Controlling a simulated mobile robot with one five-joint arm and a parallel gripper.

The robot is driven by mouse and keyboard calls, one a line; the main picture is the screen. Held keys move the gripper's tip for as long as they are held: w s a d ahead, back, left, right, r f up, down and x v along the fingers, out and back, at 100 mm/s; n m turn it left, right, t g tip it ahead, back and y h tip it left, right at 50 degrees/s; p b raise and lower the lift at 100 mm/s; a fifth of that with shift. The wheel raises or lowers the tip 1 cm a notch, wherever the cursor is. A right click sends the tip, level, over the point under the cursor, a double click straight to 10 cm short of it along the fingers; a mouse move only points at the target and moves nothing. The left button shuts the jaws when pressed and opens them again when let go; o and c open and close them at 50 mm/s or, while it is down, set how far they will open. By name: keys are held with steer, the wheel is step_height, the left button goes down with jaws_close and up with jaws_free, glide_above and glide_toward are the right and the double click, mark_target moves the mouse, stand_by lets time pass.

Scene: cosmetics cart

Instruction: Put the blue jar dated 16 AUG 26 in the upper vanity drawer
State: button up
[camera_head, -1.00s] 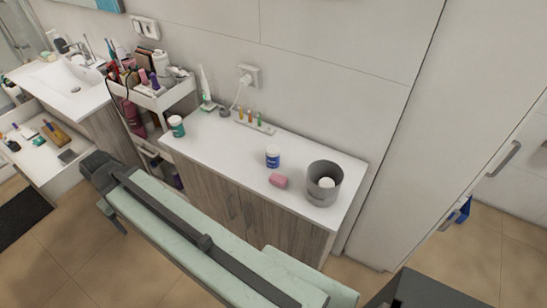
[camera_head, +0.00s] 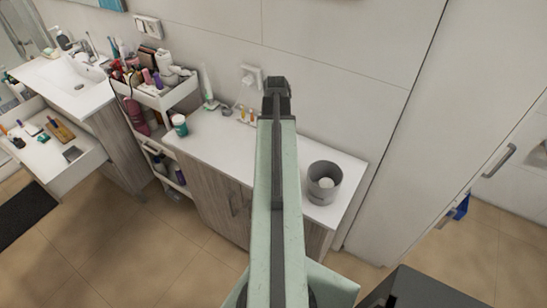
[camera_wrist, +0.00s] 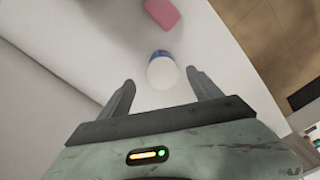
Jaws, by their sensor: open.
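A jar with a white lid and blue side (camera_wrist: 160,72) stands on the white counter in the wrist view. No date can be read on it. My gripper (camera_wrist: 160,78) is open, its two fingers on either side of the jar in the picture; the jar looks a little beyond the fingertips. In the head view my arm hides this jar. Another jar, teal with a white lid (camera_head: 180,125), stands at the counter's left end. The vanity drawer (camera_head: 77,171) under the sink is pulled open at the left and holds several small items.
A grey cup (camera_head: 323,183) stands at the counter's right end. A pink block (camera_wrist: 163,13) lies near the blue jar. A crowded cart (camera_head: 165,97) stands between counter and vanity. The wall (camera_head: 330,50) is close behind.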

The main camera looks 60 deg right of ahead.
steer(key=f+b, duration=0.3)
steer(key=f, duration=0.1)
steer(key=f+b, duration=0.3)
steer(key=b, duration=0.1)
steer(key=shift+w+a+f, duration=0.1)
steer(key=shift+a+f, duration=0.1)
steer(key=shift+f, duration=0.15)
steer(key=shift+r, duration=0.2)
steer(key=shift+c, duration=0.3)
jaws_close()
steer(key=shift+r+p, duration=0.1)
steer(key=shift+p, duration=0.25)
step_height(320, 180, up, 10)
steer(key=p, duration=1)
